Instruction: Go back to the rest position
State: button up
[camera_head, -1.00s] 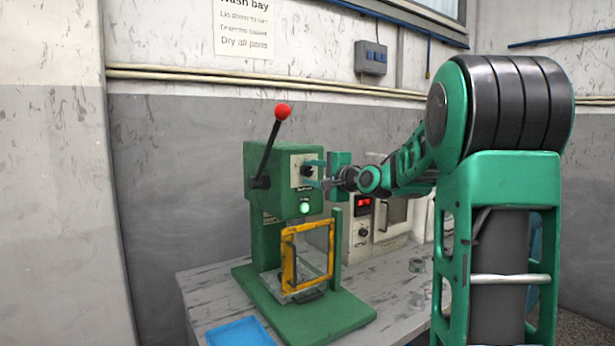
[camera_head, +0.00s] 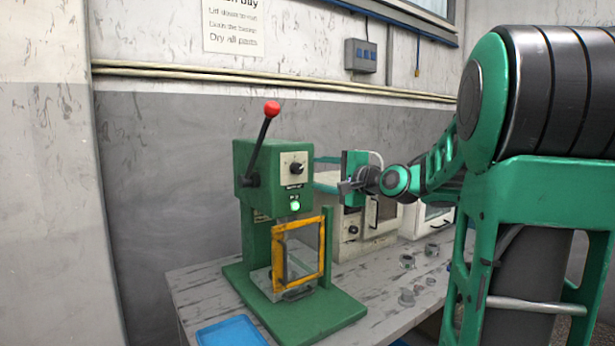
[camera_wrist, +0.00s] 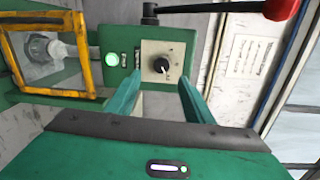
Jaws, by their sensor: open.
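My gripper (camera_head: 322,174) is open and empty, its two green fingers pointing left towards the green press (camera_head: 250,225). In the head view it stands to the right of the press head, with a gap to the dial (camera_head: 294,167). In the wrist view, my gripper (camera_wrist: 160,88) has a finger on each side of the dial (camera_wrist: 161,66), which lies beyond the fingertips. The yellow-framed guard (camera_head: 276,258) covers the front of the press. Behind its clear pane a pale grey part (camera_wrist: 45,48) shows in the wrist view. The button (camera_head: 295,206) glows green.
The press lever with red knob (camera_head: 271,108) sticks up above the press. A blue tray (camera_head: 232,334) lies at the table's (camera_head: 190,297) front left. A pale instrument box (camera_head: 352,240) stands behind my gripper. Small metal parts (camera_head: 407,261) lie on the table to the right.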

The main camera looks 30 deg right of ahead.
jog(key=shift+s, duration=0.75)
jog(key=s+a+f+n+g+h, duration=0.15)
jog(key=s+f+n+g, duration=0.35)
jog(key=f, duration=0.5)
jog(key=s+a+f+n+g+y, duration=0.1)
jog(key=s+a+f+n+g, duration=0.2)
jog(key=s+f, duration=0.6)
jog(key=s+a+f+n+g, duration=0.2)
jog(key=s+f+g, duration=0.2)
jog(key=s, duration=0.7)
jog(key=s+a+f+n+g, duration=0.1)
jog(key=s+f+g, duration=0.4)
jog(key=s, duration=0.6)
jog(key=shift+a+f+n+g, duration=0.3)
jog(key=shift+a+f+n, duration=0.1)
jog(key=shift+a+f, duration=0.3)
jog(key=shift+h, duration=0.25)
